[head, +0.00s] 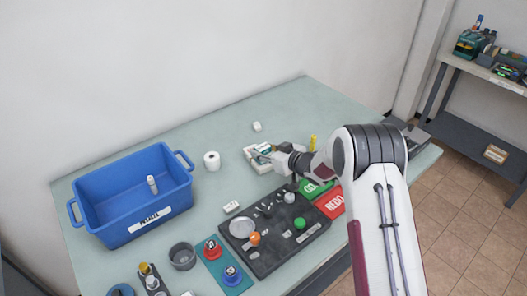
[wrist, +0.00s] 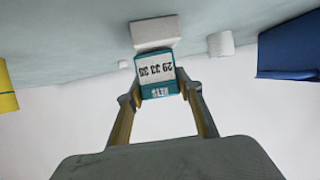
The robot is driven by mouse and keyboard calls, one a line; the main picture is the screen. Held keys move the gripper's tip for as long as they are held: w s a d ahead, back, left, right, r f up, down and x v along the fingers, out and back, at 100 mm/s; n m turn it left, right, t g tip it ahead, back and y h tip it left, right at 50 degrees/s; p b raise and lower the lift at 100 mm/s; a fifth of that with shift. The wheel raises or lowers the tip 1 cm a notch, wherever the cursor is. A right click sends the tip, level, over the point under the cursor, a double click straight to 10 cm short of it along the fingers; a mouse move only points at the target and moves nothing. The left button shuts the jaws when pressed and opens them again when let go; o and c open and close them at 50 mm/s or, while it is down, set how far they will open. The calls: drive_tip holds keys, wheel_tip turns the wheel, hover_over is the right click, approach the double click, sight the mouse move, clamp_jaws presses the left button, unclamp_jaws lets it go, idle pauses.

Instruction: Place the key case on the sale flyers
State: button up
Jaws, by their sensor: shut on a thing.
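My gripper (wrist: 160,95) is shut on a small teal-and-white box (wrist: 155,72) with upside-down printing on its face. The jaws close on its two sides. I cannot tell whether this is the key case. In the head view my gripper (head: 263,157) reaches left over the back middle of the table. The held box is small and partly covered there by the jaws, and its height above the table is unclear. No sheet is plainly readable as the sale flyers. A red printed piece (head: 331,204) and a green one (head: 309,187) lie partly behind my arm.
A white block (head: 257,127) is beyond my gripper. A white roll (head: 212,161) and a blue bin (head: 118,222) are to the left. A dark tray (head: 262,264) with several small items lies in front. A yellow cylinder (head: 313,143) stands right. The table's back left is clear.

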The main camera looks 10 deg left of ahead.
drive_tip(key=shift+f, duration=0.2)
drive_tip(key=o, duration=1.2)
drive_tip(key=shift+c, duration=0.2)
drive_tip(key=shift+r, duration=0.1)
drive_tip(key=shift+s+d+r, duration=0.2)
drive_tip(key=shift+s+d, duration=0.1)
drive_tip(key=shift+d, duration=0.05)
drive_tip(key=v, duration=1.1)
